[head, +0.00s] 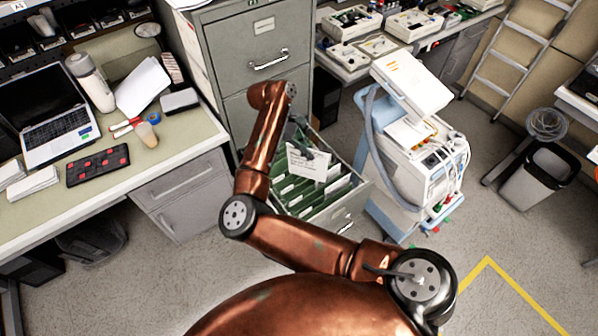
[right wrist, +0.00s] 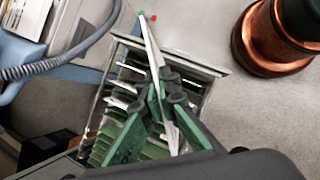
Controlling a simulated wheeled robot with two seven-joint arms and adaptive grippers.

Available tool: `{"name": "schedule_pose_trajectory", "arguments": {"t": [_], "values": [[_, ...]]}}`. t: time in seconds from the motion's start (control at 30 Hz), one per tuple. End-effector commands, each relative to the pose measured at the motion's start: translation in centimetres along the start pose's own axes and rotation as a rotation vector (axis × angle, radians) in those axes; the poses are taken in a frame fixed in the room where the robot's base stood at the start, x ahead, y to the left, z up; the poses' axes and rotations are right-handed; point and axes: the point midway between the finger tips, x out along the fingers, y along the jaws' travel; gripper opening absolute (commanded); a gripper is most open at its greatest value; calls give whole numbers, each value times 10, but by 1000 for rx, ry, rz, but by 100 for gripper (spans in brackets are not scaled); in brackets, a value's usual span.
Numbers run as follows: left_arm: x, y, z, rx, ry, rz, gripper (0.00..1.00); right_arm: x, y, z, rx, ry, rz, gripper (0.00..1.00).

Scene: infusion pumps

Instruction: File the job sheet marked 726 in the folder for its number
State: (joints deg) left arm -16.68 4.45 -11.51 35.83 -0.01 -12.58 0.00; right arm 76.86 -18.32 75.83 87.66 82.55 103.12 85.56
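A white job sheet (head: 307,165) with print too small to read hangs over the open drawer in the head view. It shows nearly edge-on in the right wrist view (right wrist: 157,75). My right gripper (head: 306,150) is shut on its upper edge; the fingers also show in the right wrist view (right wrist: 168,95). The open file drawer (head: 345,213) holds several green hanging folders (head: 322,196) with white tabs; their numbers cannot be read. The sheet is above the folders, and its lower edge overlaps them in the picture. My left gripper is not in view.
A grey filing cabinet (head: 258,45) stands behind the drawer. A white and blue medical cart (head: 420,150) with a hose stands close on the drawer's right. A desk (head: 190,133) with a laptop is at left. Open floor lies at the lower right.

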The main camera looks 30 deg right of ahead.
Motion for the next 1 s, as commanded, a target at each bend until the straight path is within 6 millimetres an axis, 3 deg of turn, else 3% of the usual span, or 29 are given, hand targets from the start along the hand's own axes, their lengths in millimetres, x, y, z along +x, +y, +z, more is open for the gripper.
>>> {"name": "schedule_pose_trajectory", "arguments": {"t": [0.03,0.17,0.3,0.53,1.0], "values": [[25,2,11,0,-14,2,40,33,10,-13,-83,-7,39,0],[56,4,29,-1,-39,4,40,65,29,-36,-346,11,170,0],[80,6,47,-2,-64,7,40,88,34,-65,-601,25,300,0],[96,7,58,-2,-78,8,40,100,30,-93,-829,37,425,0],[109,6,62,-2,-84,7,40,118,28,-108,-853,39,437,0]]}}
